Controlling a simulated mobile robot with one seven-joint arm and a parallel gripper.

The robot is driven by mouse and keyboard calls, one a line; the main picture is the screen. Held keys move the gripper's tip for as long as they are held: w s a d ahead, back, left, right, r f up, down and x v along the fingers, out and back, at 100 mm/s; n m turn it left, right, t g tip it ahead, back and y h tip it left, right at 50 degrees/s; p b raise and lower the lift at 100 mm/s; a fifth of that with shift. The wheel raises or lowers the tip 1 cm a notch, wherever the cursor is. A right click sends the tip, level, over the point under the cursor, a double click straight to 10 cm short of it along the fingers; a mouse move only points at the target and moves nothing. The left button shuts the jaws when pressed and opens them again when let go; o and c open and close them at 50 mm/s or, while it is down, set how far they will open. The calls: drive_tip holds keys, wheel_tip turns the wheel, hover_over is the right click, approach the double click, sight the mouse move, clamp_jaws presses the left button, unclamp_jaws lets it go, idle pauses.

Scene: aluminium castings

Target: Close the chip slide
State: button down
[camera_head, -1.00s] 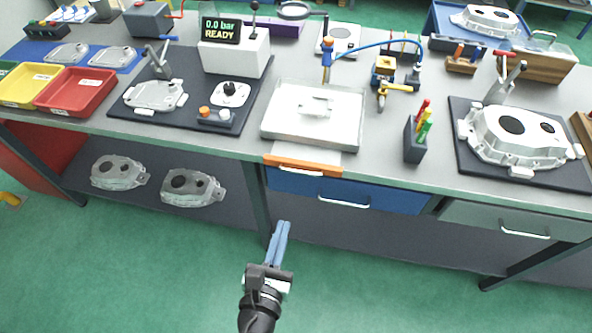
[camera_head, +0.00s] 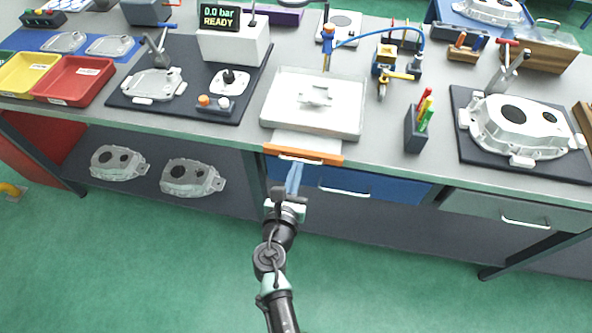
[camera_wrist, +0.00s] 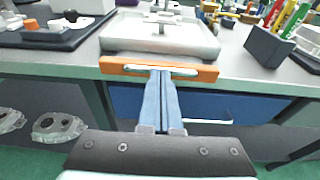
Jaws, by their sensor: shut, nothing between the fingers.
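The chip slide has an orange front bar (camera_head: 316,152) with a pale handle (camera_head: 300,158). It sticks out past the bench's front edge, below the white tray-like box (camera_head: 314,101), and a pale strip of the slide shows between them. In the wrist view the orange bar (camera_wrist: 205,71) spans the middle. My gripper (camera_head: 296,168) is shut and empty, with its blue fingers pointing at the handle. In the wrist view the fingertips (camera_wrist: 160,74) overlap the handle's middle; I cannot tell whether they touch it.
Below the bench are a blue drawer (camera_head: 375,189) and a grey drawer (camera_head: 510,210), both with bar handles. A pen holder (camera_head: 415,130) stands right of the box. A dark mat (camera_head: 140,104) with fixtures lies left. The floor in front is clear.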

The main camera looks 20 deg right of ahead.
sight(302, 151)
drive_tip(key=shift+w, duration=0.1)
drive_tip(key=x, duration=0.2)
drive_tip(key=b+x, duration=0.1)
drive_tip(key=x, duration=0.1)
drive_tip(key=r+b+x, duration=0.1)
drive_tip(key=x, duration=0.1)
drive_tip(key=shift+w+d, duration=0.2)
drive_tip(key=shift+w, duration=0.05)
drive_tip(key=shift+w+d, duration=0.2)
drive_tip(key=shift+r, duration=0.4)
